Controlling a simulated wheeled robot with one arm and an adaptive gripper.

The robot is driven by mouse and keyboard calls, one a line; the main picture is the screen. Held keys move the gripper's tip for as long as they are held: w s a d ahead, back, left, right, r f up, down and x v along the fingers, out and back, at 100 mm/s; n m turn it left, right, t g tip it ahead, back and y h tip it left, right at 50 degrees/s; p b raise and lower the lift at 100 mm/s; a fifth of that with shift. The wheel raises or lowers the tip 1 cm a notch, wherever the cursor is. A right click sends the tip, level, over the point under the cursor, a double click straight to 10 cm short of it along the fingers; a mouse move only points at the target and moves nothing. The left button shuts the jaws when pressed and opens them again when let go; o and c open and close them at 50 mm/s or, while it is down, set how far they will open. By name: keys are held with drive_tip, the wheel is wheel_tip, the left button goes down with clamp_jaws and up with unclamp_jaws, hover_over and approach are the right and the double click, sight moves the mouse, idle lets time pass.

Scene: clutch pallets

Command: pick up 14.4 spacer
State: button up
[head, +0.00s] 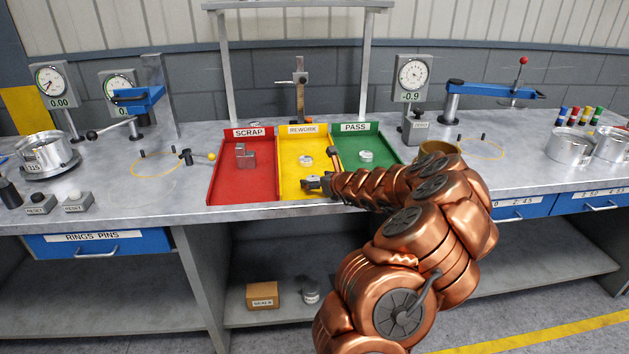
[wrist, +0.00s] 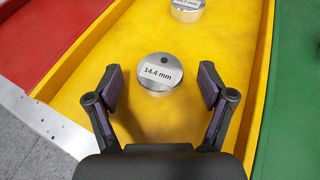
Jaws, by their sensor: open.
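The 14.4 spacer (wrist: 160,73) is a short silver disc labelled "14.4 mm" on its top, with a small dark dot. It lies flat on the yellow REWORK tray (head: 291,190), ahead of my gripper in the wrist view. My gripper (wrist: 160,84) is open and empty, with one finger on each side of the spacer's line and gaps to both. In the head view my gripper (head: 316,184) is low over the tray's front part. A disc (head: 306,160) shows there too, its label too small to read.
A second labelled silver disc (wrist: 187,8) lies farther up the yellow tray. The red SCRAP tray (head: 222,190) is on the left, holding a grey block (head: 245,156). The green PASS tray (head: 388,156) is on the right, with a disc (head: 366,156) in it. Raised walls divide the trays.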

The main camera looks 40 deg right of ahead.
drive_tip(key=c, duration=1.4)
drive_tip(key=shift+r, duration=0.1)
